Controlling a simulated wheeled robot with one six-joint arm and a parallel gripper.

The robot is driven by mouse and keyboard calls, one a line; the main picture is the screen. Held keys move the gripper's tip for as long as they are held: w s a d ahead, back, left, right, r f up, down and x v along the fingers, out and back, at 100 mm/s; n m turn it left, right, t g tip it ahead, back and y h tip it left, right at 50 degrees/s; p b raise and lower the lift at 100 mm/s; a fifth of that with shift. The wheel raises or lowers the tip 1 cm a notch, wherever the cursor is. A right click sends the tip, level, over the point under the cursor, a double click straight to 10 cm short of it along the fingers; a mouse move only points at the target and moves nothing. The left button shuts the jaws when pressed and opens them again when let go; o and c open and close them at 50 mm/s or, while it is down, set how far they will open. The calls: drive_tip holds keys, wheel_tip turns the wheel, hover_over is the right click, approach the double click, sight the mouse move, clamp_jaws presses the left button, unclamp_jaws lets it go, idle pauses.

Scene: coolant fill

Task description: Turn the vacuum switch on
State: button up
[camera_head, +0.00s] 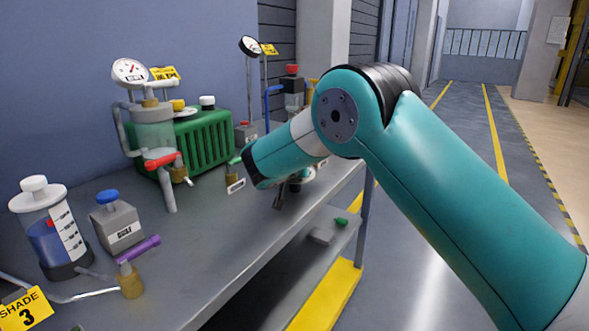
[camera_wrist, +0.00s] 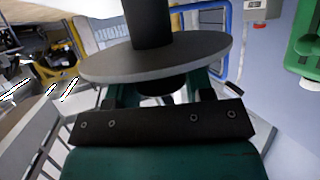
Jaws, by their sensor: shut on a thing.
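A small grey box with a red top (camera_head: 244,131) stands beside the green ribbed machine; it looks like the vacuum switch, but its on or off position is too small to tell. A similar grey box with a red part (camera_wrist: 259,10) shows at the top right of the wrist view. My gripper (camera_wrist: 160,92) is shut on a dark round piece with a wide grey disc (camera_wrist: 110,66) and a black cylinder (camera_wrist: 148,22) above it. In the head view my gripper (camera_head: 283,192) is mostly hidden by my arm, near the bench's right edge.
A blue-filled container (camera_head: 45,235) and a grey can (camera_head: 117,228) stand at left. The bench's front middle is clear.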

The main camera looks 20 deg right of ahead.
idle(0.4)
drive_tip(key=o, duration=0.9)
drive_tip(key=shift+o, duration=0.2)
drive_tip(key=b+v, duration=0.1)
drive_tip(key=v, duration=1.6)
drive_tip(key=shift+r, duration=0.15)
drive_tip(key=shift+s+a, duration=0.1)
